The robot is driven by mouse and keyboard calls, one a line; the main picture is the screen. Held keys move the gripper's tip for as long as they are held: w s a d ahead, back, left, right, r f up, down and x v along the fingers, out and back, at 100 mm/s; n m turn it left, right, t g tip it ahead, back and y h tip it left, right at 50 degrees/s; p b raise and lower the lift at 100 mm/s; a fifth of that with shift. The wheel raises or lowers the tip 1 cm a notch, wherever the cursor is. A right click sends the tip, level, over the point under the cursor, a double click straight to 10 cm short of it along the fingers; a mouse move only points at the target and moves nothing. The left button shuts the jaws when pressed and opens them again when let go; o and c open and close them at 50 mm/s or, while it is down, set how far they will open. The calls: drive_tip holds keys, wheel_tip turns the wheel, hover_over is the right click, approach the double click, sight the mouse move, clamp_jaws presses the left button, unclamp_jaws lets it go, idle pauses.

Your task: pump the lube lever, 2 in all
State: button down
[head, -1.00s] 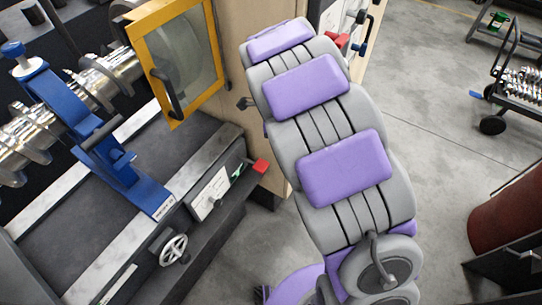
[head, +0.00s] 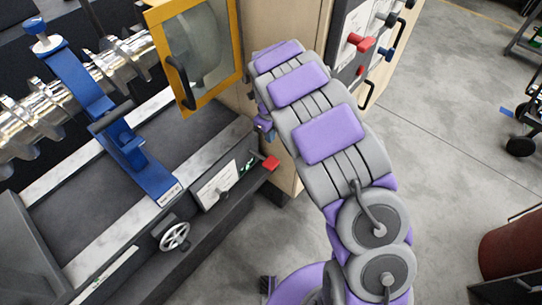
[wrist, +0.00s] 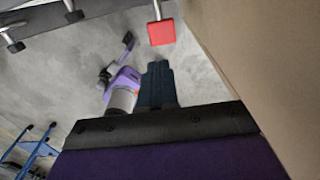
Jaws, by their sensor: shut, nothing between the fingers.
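A short lever with a red block end (head: 271,163) sticks out from the front panel of the blue-clamped machine, at its right end. Its red block also shows near the top of the wrist view (wrist: 161,32). No label I can read names it as the lube lever. My gripper (head: 264,125) is partly hidden beside my arm, just above the red block in the head view. In the wrist view my gripper's dark fingers (wrist: 157,84) are shut and empty, below the red block, with a visible gap between them.
A beige cabinet (head: 286,172) stands close to my gripper and fills the right of the wrist view. Its side panel carries red handles (head: 358,41). A yellow-framed window (head: 196,45) and handwheel (head: 175,237) are nearby. Floor at right is open, with a red-brown barrel (head: 512,250).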

sight(272, 162)
wheel_tip(272, 162, down, 13)
drive_tip(key=b, duration=0.3)
drive_tip(key=shift+d, duration=0.1)
drive_tip(key=shift+d+f, duration=0.1)
drive_tip(key=shift+f, duration=0.25)
drive_tip(key=shift+d, duration=0.3)
drive_tip(key=shift+a+f, duration=0.1)
